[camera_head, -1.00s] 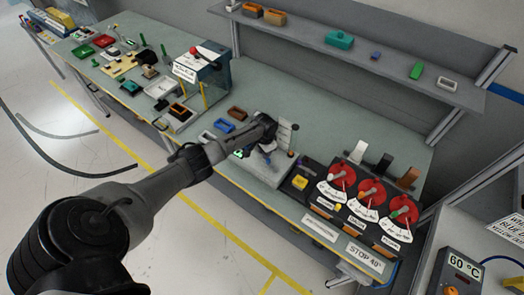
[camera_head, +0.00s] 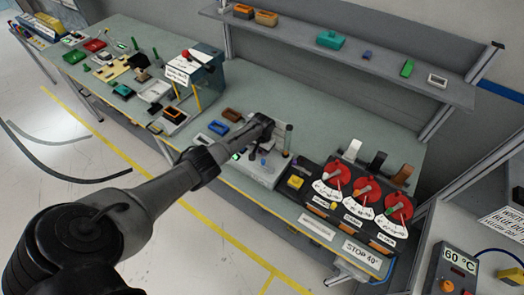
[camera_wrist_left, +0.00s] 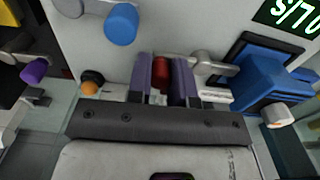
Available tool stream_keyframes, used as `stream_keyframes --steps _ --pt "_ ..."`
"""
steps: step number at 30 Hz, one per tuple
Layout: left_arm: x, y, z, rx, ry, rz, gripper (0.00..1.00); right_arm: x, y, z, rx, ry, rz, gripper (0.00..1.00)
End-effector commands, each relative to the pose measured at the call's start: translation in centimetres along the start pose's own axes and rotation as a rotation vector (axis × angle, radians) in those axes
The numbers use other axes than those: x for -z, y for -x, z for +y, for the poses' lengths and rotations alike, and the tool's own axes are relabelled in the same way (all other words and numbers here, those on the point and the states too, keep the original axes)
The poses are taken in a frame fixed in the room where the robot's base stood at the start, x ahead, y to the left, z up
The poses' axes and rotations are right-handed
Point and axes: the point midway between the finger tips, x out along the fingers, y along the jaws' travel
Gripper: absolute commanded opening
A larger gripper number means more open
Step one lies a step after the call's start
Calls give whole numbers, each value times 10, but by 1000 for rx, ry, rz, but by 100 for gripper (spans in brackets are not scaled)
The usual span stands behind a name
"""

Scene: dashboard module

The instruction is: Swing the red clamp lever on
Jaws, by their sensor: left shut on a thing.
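My left gripper (camera_wrist_left: 159,88) is shut on the red handle (camera_wrist_left: 160,72) of the clamp lever, which shows between its two fingers. A grey metal arm (camera_wrist_left: 210,65) lies just right of the fingers, towards a blue block (camera_wrist_left: 268,82). In the head view my left gripper (camera_head: 264,138) is over the light grey fixture (camera_head: 258,176) on the bench. My own arm hides part of the fixture there, and the red handle cannot be made out. My right gripper is in neither view.
Other knobs stand close by: a blue one (camera_wrist_left: 121,24), a purple one (camera_wrist_left: 34,71), an orange one (camera_wrist_left: 89,86) and a white one (camera_wrist_left: 278,115). A panel with red dials (camera_head: 365,188) stands to the right. Blue (camera_head: 219,127) and brown (camera_head: 232,115) trays lie behind the fixture.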

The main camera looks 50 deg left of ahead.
Motion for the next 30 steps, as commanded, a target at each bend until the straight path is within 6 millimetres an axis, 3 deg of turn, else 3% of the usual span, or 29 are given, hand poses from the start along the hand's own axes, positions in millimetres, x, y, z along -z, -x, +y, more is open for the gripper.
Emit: stream_keyframes --steps 6,7,14,23,30 --pt "0 0 0 -1 0 3 0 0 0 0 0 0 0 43" --pt "0 0 0 -1 0 2 23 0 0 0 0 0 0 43" --pt "0 0 0 0 -1 1 45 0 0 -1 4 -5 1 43" --pt "0 2 0 0 -1 1 46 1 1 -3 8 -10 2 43" --pt "0 34 -1 1 -2 4 46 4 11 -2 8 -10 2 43"
